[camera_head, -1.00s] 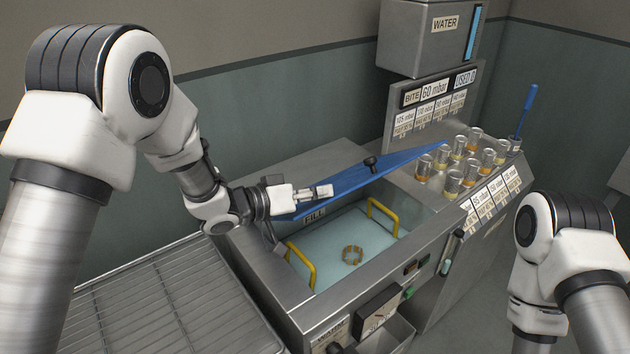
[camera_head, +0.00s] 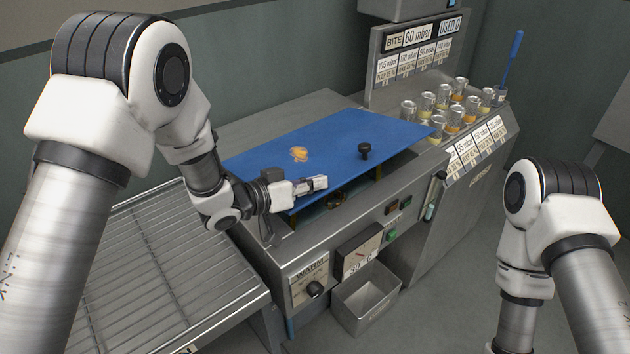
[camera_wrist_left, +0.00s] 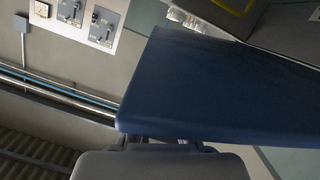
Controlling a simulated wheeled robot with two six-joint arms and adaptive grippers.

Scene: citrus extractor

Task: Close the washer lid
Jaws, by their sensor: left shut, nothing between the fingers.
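The washer lid (camera_head: 335,135) is a blue panel with a black knob (camera_head: 364,151). It lies low over the washer basin, close to flat, with a gap under its front edge. My left gripper (camera_head: 320,184) is shut and empty at the lid's front left edge; contact is unclear. In the left wrist view the lid (camera_wrist_left: 220,90) fills the space ahead of the gripper. My right gripper is out of view.
A small orange patch (camera_head: 299,154) shows on top of the lid. Several jars (camera_head: 455,117) stand on the counter to the right. A wire rack (camera_head: 165,270) is at the left front, and an open metal bin (camera_head: 365,297) hangs below the washer's front.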

